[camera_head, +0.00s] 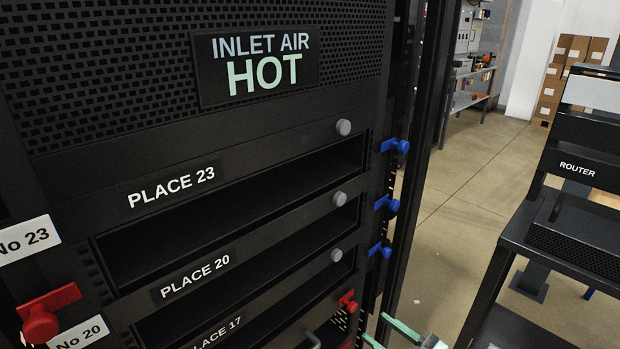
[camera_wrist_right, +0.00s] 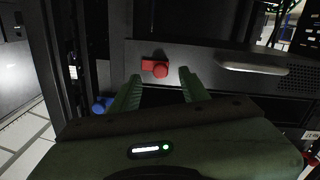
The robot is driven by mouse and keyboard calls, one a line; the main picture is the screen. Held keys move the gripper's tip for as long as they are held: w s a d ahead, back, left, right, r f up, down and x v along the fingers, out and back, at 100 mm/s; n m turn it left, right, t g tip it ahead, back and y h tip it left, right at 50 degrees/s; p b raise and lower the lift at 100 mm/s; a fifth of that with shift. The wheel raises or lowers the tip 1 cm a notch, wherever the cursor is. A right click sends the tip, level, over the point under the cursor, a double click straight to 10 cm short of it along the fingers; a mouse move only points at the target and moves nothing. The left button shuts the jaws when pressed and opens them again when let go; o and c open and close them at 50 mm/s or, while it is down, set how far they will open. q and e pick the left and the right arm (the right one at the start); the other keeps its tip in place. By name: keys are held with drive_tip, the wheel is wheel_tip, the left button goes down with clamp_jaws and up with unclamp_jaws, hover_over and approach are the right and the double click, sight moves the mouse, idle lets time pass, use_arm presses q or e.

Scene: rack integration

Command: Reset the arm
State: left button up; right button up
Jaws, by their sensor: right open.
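My right gripper (camera_head: 375,328) shows at the bottom edge of the head view, just right of the black rack, with pale green fingers. In the right wrist view its two green fingers (camera_wrist_right: 159,77) stand apart with nothing between them. A red latch knob (camera_wrist_right: 160,70) on the rack front lies beyond the fingertips; whether they touch it cannot be told. A red latch (camera_head: 347,301) also shows on the rack's right side in the head view. My left gripper is out of view.
The rack has open slots labelled PLACE 23 (camera_head: 171,187), PLACE 20 (camera_head: 195,276) and PLACE 17. Blue latches (camera_head: 387,203) line its right post. A red latch (camera_head: 41,321) is at lower left. A black cart (camera_head: 520,237) with a router stands right; floor between is clear.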

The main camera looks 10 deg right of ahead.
drive_tip(key=s+d+f+m+h, duration=0.1)
drive_tip(key=d+f+m+h, duration=0.4)
drive_tip(key=f, duration=1)
drive_tip(key=s+d+f+m+g+h, duration=0.1)
drive_tip(key=s+d+f+g+h, duration=0.1)
drive_tip(key=s+f, duration=0.45)
drive_tip(key=s+d+f+m+g+h, duration=0.1)
drive_tip(key=s+d+f+g+h, duration=0.15)
drive_tip(key=f, duration=0.75)
drive_tip(key=s+a+f+g, duration=0.2)
drive_tip(key=s+f, duration=0.3)
drive_tip(key=s, duration=0.6)
drive_tip(key=s+a+f+g+h, duration=0.1)
drive_tip(key=s+a+f+g, duration=0.1)
drive_tip(key=s+f, duration=0.4)
drive_tip(key=s+a+f+g+p, duration=0.1)
drive_tip(key=s+f+g, duration=0.3)
drive_tip(key=s, duration=1.2)
wheel_tip(320, 180, down, 2)
drive_tip(key=shift+a+f+m+g, duration=0.1)
drive_tip(key=shift+a+m+g, duration=0.3)
drive_tip(key=shift+a, duration=0.25)
